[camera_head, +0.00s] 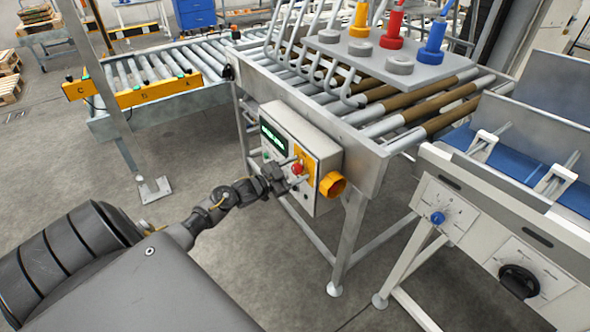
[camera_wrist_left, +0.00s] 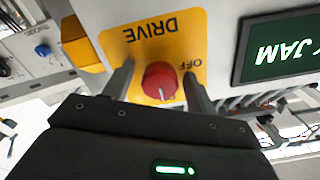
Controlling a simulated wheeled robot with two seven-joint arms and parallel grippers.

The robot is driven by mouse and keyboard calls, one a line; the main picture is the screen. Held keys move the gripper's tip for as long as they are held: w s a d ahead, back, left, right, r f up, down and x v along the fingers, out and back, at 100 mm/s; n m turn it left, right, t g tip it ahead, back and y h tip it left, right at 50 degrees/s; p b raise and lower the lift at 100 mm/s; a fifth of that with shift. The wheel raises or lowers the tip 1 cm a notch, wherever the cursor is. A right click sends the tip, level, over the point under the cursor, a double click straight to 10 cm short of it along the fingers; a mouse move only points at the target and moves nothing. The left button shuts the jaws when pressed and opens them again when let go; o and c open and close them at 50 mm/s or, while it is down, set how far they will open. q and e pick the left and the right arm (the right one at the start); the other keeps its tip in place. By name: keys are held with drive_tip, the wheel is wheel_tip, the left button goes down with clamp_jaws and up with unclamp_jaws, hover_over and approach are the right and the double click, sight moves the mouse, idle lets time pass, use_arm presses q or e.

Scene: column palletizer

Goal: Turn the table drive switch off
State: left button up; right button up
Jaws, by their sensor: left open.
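The drive switch is a red round knob (camera_wrist_left: 160,80) on a yellow plate (camera_wrist_left: 184,30) lettered DRIVE and OFF, upside down in the left wrist view. A small pale mark on the knob faces the bottom of that view, not the OFF lettering at its upper right. In the head view the red knob (camera_head: 297,168) is on the front of a grey control box (camera_head: 322,150). My left gripper (camera_head: 292,177) is open at the box, its fingers on either side of the knob (camera_wrist_left: 159,76). Finger contact cannot be told. My right gripper is not in view.
A dark display (camera_wrist_left: 285,50) reading JAM is beside the plate. The box hangs on a roller table (camera_head: 372,150). A machine with a blue knob (camera_head: 438,217) and black handwheel (camera_head: 518,281) stands right.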

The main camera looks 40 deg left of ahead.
use_arm(q)
drive_tip(key=c, duration=1)
drive_tip(key=n+p, duration=0.2)
drive_tip(key=n, duration=0.2)
drive_tip(key=shift+r, duration=0.1)
drive_tip(key=n+p, duration=0.2)
drive_tip(key=n, duration=0.2)
drive_tip(key=shift+n, duration=0.3)
drive_tip(key=n+p, duration=0.2)
drive_tip(key=n, duration=0.2)
drive_tip(key=shift+n, duration=0.3)
drive_tip(key=shift+n+p, duration=0.7)
drive_tip(key=shift+n, duration=1.6)
